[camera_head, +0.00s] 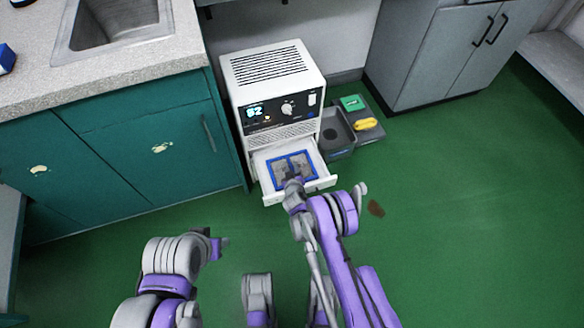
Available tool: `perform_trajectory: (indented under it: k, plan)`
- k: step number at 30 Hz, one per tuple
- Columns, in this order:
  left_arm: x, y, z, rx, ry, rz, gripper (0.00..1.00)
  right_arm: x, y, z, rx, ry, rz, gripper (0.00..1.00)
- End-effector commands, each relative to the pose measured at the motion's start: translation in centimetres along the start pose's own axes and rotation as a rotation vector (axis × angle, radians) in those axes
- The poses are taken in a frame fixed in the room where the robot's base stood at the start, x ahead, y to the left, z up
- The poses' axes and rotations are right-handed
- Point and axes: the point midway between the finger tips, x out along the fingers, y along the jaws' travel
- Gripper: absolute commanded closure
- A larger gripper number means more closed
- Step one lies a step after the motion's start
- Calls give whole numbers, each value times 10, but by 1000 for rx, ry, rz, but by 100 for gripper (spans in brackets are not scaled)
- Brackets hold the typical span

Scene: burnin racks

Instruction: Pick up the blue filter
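The blue filter (273,177) has a blue rectangular frame with grey panels and lies in the pulled-out white drawer (271,198) at the bottom of a white appliance (268,78). My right gripper (290,178) is over the front middle of the filter and hides part of its near edge. The fingers are dark and small here, so whether they touch or grip the filter cannot be told. My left gripper (222,243) hangs over the green floor, left of and nearer than the drawer, apart from everything. Its finger opening is not clear.
A grey bin (337,130) stands right of the appliance, beside a tray with a yellow item (366,124) and a green item (352,103). Teal cabinets (120,150) with a sink are at left, grey cabinets (430,60) at back right. A brown spot (376,208) marks the otherwise clear floor at right.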

Motion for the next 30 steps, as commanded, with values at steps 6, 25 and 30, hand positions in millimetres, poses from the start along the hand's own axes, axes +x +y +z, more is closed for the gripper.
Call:
perform_trajectory:
  k: [6,25,30]
  plan:
    - [0,0,0,0,0,0,50,0,0,0,0,0,0,100]
    - [-9,0,-2,0,2,0,50,-14,10,-24,0,1,0,100]
    - [-19,0,-4,0,4,0,50,-31,21,-54,0,1,0,100]
